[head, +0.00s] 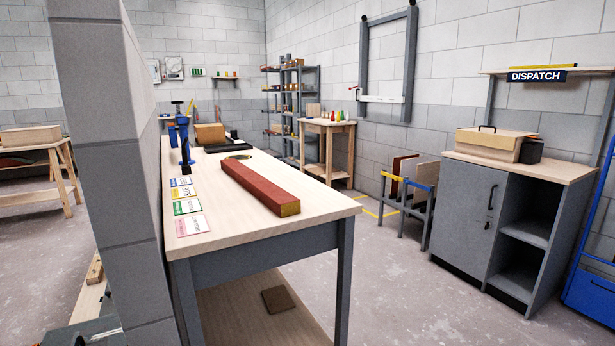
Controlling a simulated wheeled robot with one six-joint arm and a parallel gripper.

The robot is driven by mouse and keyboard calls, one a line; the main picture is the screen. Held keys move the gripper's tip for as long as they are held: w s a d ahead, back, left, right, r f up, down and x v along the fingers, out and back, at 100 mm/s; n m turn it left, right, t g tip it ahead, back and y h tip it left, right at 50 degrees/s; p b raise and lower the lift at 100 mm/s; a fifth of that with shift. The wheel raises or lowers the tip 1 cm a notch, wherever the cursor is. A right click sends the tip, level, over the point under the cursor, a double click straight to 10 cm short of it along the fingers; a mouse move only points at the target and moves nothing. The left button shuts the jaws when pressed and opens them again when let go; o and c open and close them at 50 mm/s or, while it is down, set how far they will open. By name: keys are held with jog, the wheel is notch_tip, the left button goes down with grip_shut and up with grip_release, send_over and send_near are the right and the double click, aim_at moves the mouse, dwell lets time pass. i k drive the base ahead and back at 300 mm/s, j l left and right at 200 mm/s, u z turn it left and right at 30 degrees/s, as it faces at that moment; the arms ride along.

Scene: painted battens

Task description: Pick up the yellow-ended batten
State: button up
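A long batten (258,184) with red sides and a yellow near end lies on the light wooden top of a workbench (235,235). It runs from the back left to the front right, close to the bench's right edge, with its yellow end toward me. Its far end face is hidden. No other batten with a yellow end shows on the bench. My gripper is not in view.
A grey block pillar (105,150) stands close on the left, beside the bench. Coloured cards (187,206) lie along the bench's left edge, with a blue clamp-like tool (182,135) behind. A grey cabinet (485,215) stands right; open floor lies between.

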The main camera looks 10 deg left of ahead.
aim_at(283, 204)
jog(key=i+l, duration=0.2)
jog(key=i, duration=0.25)
jog(key=i+l, duration=0.2)
jog(key=i, duration=0.3)
jog(key=i+l+u, duration=0.1)
jog(key=i, duration=0.35)
jog(key=i+u, duration=0.35)
jog(key=i, duration=0.3)
jog(key=i+l+u, duration=0.1)
jog(key=i+u, duration=0.25)
jog(key=i, duration=0.3)
